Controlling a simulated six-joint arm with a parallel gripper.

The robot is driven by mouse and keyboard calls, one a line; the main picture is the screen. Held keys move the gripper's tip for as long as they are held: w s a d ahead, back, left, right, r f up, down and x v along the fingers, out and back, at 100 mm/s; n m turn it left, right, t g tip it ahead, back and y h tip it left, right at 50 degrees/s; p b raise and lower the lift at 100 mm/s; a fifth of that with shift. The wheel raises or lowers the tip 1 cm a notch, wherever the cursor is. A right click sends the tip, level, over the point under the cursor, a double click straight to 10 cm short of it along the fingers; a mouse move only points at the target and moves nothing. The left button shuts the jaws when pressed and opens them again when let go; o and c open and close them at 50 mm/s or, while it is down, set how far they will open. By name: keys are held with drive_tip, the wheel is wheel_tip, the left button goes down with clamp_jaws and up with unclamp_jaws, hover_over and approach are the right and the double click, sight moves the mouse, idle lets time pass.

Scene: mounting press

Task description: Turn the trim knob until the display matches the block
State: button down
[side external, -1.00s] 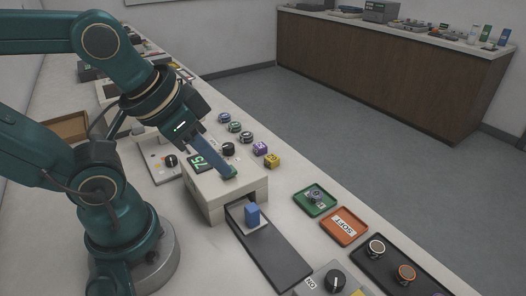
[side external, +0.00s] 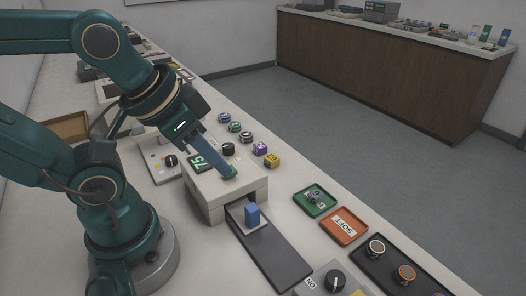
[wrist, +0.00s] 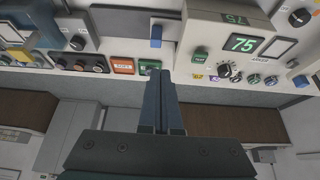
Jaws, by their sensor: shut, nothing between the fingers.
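The black trim knob (side external: 228,149) is on the press top beside the display and shows in the wrist view (wrist: 226,69). A blue block (side external: 252,213) stands upright on the dark slide at the press mouth.
Several round discs (side external: 235,127) lie behind the press. A green tray (side external: 315,200), an orange tray (side external: 344,226) marked SOFT and a black tray (side external: 420,290) are at the right. A control box (side external: 318,284) with a black knob is in front.

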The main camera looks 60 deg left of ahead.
idle(0.3)
drive_tip(key=c, duration=0.7)
unclamp_jaws()
drive_tip(key=shift+s, duration=0.1)
drive_tip(key=shift+o, duration=0.6)
drive_tip(key=shift+w+a+r+m+g, duration=0.2)
drive_tip(key=shift+w+a+r+m, duration=0.1)
drive_tip(key=shift+w+r+m, duration=0.25)
drive_tip(key=shift+w+a+r+m+g, duration=0.2)
drive_tip(key=shift+w+a+r+m, duration=0.1)
drive_tip(key=shift+w+r+m, duration=0.25)
drive_tip(key=n+g, duration=0.2)
drive_tip(key=g, duration=0.3)
hover_over(228, 145)
wheel_tip(228, 145, down, 5)
drive_tip(key=shift+r, duration=0.1)
drive_tip(key=shift+f, duration=2.6)
